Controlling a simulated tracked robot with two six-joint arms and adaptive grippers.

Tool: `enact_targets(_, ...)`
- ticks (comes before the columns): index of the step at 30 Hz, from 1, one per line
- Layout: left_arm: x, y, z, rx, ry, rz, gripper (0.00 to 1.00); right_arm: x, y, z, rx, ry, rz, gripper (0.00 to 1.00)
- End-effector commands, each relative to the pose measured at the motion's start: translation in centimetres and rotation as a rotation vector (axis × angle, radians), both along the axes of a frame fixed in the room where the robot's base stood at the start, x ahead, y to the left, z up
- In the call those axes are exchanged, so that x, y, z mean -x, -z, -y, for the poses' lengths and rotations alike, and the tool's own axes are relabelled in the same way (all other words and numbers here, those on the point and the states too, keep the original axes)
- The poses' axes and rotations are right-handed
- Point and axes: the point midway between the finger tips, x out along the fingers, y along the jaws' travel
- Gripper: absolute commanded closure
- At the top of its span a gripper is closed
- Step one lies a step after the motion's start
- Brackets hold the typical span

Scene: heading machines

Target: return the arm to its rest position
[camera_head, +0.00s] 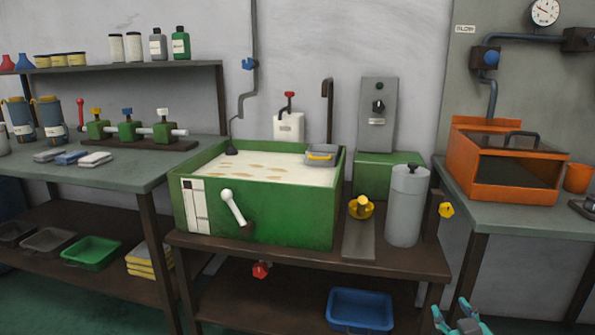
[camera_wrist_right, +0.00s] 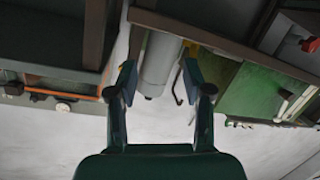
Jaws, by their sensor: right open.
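My right gripper (camera_head: 463,316) shows at the bottom edge of the head view, right of the middle, in front of the bench and low. Its teal fingers are spread apart with nothing between them. In the right wrist view the gripper (camera_wrist_right: 162,80) is also open and empty, and the scene appears upside down. The grey cylinder (camera_wrist_right: 158,62) shows behind the gap between the fingers, apart from them. My left gripper is in neither view.
A green tank (camera_head: 290,215) of pale liquid and a grey cylinder (camera_head: 405,210) stand on the brown bench (camera_head: 300,252). A blue tray (camera_head: 360,310) sits on the lower shelf. An orange box (camera_head: 500,180) stands on the right table (camera_head: 520,215), and a left bench (camera_head: 110,175) holds valves.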

Motion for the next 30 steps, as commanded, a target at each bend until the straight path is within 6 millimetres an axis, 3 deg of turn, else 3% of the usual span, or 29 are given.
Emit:
enact_targets(5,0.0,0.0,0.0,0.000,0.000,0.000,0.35,0.5,7.5,-3.9,-0.057,-0.068,-0.156,0.50)
enact_targets(8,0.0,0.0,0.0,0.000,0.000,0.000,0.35,2.0,13.2,-7.0,-0.118,-0.111,-0.291,0.50)
enact_targets(12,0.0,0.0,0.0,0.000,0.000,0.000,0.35,6.4,21.7,-11.9,-0.237,-0.161,-0.527,0.50)
enact_targets(15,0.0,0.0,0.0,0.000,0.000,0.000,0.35,10.7,26.8,-15.1,-0.327,-0.175,-0.705,0.50)
enact_targets(18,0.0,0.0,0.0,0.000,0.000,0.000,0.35,15.2,30.5,-17.5,-0.412,-0.166,-0.870,0.50)
enact_targets(21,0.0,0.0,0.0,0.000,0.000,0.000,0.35,19.5,33.0,-19.3,-0.486,-0.139,-1.018,0.50)
enact_targets(25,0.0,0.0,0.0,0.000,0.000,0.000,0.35,24.8,34.8,-20.8,-0.589,-0.062,-1.195,0.50)
enact_targets(27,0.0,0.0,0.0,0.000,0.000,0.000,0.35,27.2,34.8,-21.1,-0.666,0.025,-1.285,0.50)
enact_targets(29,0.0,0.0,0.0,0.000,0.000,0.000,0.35,28.1,34.8,-21.1,-0.728,0.103,-1.328,0.50)
enact_targets(30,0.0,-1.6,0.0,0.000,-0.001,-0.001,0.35,27.9,33.1,-21.0,-0.737,0.112,-1.321,0.50)
